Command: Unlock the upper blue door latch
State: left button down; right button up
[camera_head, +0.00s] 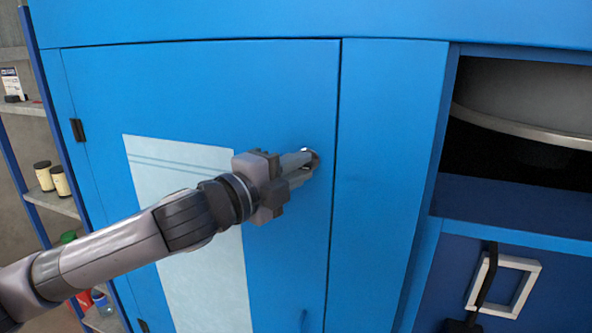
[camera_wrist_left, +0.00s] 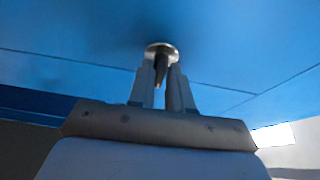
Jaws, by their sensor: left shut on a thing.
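The blue door (camera_head: 200,90) fills the left and middle of the head view and looks closed, with a narrow seam along its right edge. The upper latch (camera_head: 314,156) is a small round metal piece near that edge. My left gripper (camera_head: 305,164) reaches it from the left, its fingers shut on the latch. In the left wrist view the latch (camera_wrist_left: 161,48) shows as a round disc with a dark key-like part between the fingertips (camera_wrist_left: 161,75). The fingers hide much of the latch, and I cannot tell its turn angle. My right gripper is not in view.
A pale panel (camera_head: 190,230) is on the door, behind my left arm. A dark hinge (camera_head: 77,130) is at the door's left edge. Shelves with jars (camera_head: 60,180) stand at the left. An open bay (camera_head: 520,130) and a white square frame (camera_head: 527,285) are at the right.

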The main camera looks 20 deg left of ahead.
pick_arm(q)
jog(key=n+t+b, duration=0.1)
jog(key=n+b, duration=0.1)
jog(key=n, duration=0.1)
jog(key=n+t+b, duration=0.1)
jog(key=n+b, duration=0.1)
jog(key=n, duration=0.1)
jog(key=n+t+y+b, duration=0.1)
jog(key=n+b, duration=0.1)
jog(key=n, duration=0.1)
jog(key=shift+d+f, duration=0.1)
jog(key=shift+f, duration=0.3)
jog(key=n+t+y, duration=0.1)
jog(key=n, duration=0.2)
jog(key=n+t+y+b, duration=0.1)
jog(key=n, duration=0.2)
jog(key=shift+d, duration=0.1)
jog(key=shift+n+t+y+b, duration=0.25)
jog(key=shift+n+y, duration=0.65)
jog(key=shift+n, duration=0.8)
jog(key=shift+n+t+y+b, duration=0.2)
jog(key=shift+n+y, duration=0.7)
jog(key=shift+n, duration=0.8)
jog(key=shift+r, duration=0.1)
jog(key=c, duration=1.2)
grip_release()
